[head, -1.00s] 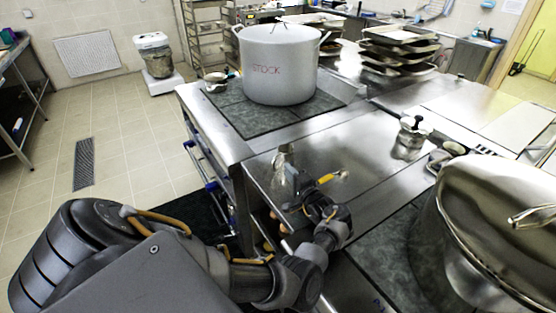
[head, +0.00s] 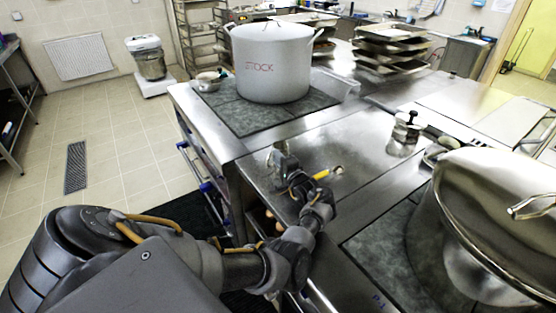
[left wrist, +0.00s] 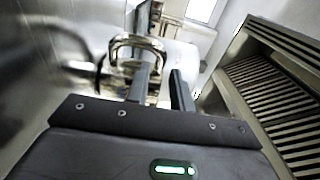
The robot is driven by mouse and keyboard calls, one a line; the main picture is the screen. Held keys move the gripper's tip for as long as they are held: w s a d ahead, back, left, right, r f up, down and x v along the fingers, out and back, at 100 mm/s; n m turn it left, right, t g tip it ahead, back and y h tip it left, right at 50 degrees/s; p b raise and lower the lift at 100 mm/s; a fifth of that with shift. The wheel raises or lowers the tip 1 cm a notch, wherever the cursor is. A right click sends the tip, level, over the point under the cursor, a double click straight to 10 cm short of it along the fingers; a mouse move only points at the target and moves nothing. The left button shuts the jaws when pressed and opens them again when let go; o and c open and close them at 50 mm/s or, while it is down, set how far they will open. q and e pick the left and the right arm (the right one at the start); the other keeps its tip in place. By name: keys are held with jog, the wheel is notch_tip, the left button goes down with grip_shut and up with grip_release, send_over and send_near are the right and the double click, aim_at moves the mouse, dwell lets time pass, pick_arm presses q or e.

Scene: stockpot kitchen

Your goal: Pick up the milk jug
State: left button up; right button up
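The milk jug (head: 281,160) is a small shiny steel vessel standing near the left edge of the steel counter. My left gripper (head: 291,178) is close to its near side and partly covers it in the head view. The two fingers of my left gripper (left wrist: 160,72) stand apart with a clear gap. I cannot tell whether a finger touches the handle. My right gripper is not in view.
A moka pot (head: 405,134) stands farther right. A large lidded pot (head: 455,240) is at the near right, and a stockpot (head: 271,75) is at the back. The counter between is mostly clear.

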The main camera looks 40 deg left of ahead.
aim_at(272, 154)
pick_arm(q)
jog(key=b+x, duration=0.1)
jog(key=x, duration=0.2)
jog(key=shift+a+f+b, duration=0.2)
jog(key=shift+a+b, duration=0.2)
jog(key=shift+a, duration=0.05)
jog(key=shift+w+r, duration=0.1)
grip_shut()
jog(key=shift+r, duration=0.1)
jog(key=shift+r, duration=0.1)
